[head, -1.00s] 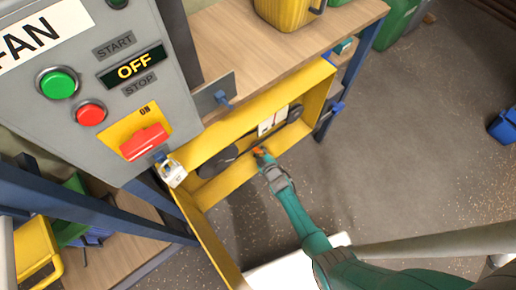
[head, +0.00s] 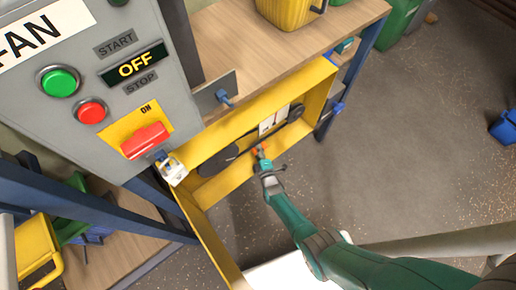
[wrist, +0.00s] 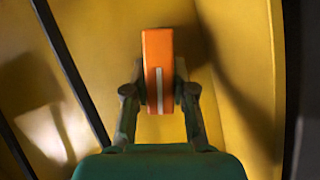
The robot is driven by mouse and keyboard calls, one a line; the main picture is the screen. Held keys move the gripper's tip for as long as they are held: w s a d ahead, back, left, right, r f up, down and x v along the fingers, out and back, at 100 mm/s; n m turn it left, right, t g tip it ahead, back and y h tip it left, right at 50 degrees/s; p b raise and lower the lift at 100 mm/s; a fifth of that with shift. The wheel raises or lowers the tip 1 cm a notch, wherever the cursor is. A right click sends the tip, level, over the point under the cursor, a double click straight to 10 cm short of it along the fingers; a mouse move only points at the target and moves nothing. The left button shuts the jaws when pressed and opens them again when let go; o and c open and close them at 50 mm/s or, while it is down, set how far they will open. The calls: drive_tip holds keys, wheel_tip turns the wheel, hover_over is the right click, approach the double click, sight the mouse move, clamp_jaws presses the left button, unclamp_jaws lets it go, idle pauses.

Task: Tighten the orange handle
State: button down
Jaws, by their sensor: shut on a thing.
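The orange handle (wrist: 158,70) stands upright in the middle of the wrist view, with a white line down its face. My gripper (wrist: 159,93) has one finger on each side of its lower part and is shut on it. In the head view the orange handle (head: 256,152) is small, inside the open yellow housing (head: 222,185), and my gripper (head: 262,159) reaches it from the front. The fingers hide part of the handle in the head view.
A grey control box (head: 120,90) with an OFF display and red switch stands at the left. A black belt (head: 235,153) runs inside the yellow housing. A wooden bench (head: 260,70) lies above it.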

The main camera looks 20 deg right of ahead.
drive_tip(key=shift+a+f+n+t, duration=0.1)
drive_tip(key=shift+n+t, duration=0.2)
drive_tip(key=shift+n, duration=0.4)
drive_tip(key=c, duration=1)
unclamp_jaws()
drive_tip(key=shift+o, duration=0.2)
drive_tip(key=s, duration=1.2)
drive_tip(key=shift+a+r, duration=0.25)
drive_tip(key=shift+a, duration=0.2)
drive_tip(key=shift+s, duration=0.1)
